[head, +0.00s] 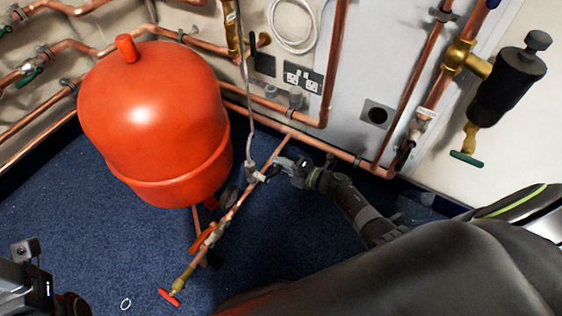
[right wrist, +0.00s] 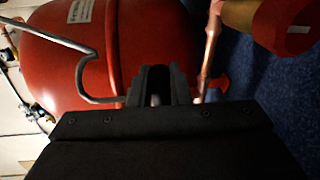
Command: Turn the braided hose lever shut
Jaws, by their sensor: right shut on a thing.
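The grey braided hose (head: 247,90) hangs down from the top to a fitting (head: 252,172) on the slanting copper pipe (head: 272,158), right of the red vessel (head: 150,120). My right gripper (head: 276,168) is at this fitting, reaching in from the right. It is shut on a small part there, apparently the hose lever, mostly hidden by the fingers. In the right wrist view the fingers (right wrist: 156,85) point toward the red vessel, with a curved grey line, probably the hose (right wrist: 88,80), to their left. Part of my left gripper's wrist (head: 32,280) shows at the lower left; its fingertips are unclear.
A red-handled brass valve (head: 172,295) ends the slanting pipe at the front. A black fitting with a green handle (head: 468,158) hangs at the right. The blue carpet (head: 90,235) is clear at the left.

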